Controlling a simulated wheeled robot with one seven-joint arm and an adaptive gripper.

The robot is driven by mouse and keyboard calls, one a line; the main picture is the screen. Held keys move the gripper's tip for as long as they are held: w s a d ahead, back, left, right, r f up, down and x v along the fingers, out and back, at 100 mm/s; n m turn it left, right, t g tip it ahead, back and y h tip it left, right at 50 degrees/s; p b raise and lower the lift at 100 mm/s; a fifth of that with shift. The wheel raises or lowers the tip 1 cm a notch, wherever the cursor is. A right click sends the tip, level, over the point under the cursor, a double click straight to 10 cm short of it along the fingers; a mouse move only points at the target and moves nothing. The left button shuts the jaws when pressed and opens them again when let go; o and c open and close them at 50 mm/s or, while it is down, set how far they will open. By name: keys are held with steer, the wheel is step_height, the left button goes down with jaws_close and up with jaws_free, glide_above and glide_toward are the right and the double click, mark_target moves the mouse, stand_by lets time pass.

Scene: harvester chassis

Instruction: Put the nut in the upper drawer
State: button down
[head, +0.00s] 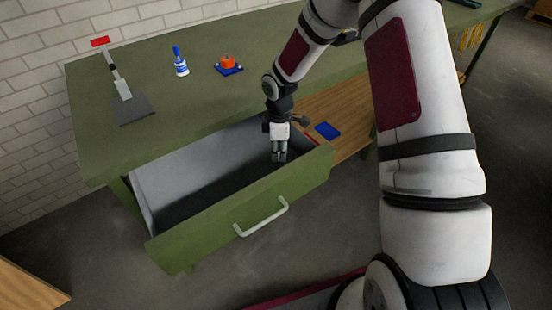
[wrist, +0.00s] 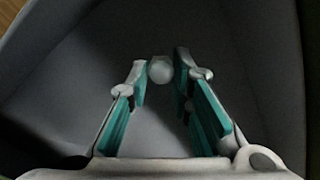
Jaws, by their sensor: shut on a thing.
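The nut (wrist: 160,71) is a small grey round piece between my fingertips in the wrist view. I cannot make it out in the head view. My gripper (head: 279,157) points down inside the right end of the open drawer's outline, and it also shows in the wrist view (wrist: 161,72), shut on the nut. The drawer (head: 240,213) is pulled out from under the green bench top, with a green front and a grey inside. Its visible floor looks empty in both views. How high the nut is above that floor is hard to tell.
The green bench top (head: 180,105) carries a scraper-like tool (head: 123,88), a blue and white bottle (head: 181,64) and an orange piece on a blue base (head: 228,66). A blue item (head: 327,130) lies on a wooden shelf right of the drawer. The drawer has a pale handle (head: 262,220).

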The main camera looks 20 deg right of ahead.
mark_target(278, 166)
steer(key=shift+f, duration=2)
steer(key=c, duration=1.4)
jaws_free()
steer(key=shift+f, duration=0.15)
steer(key=shift+c, duration=0.2)
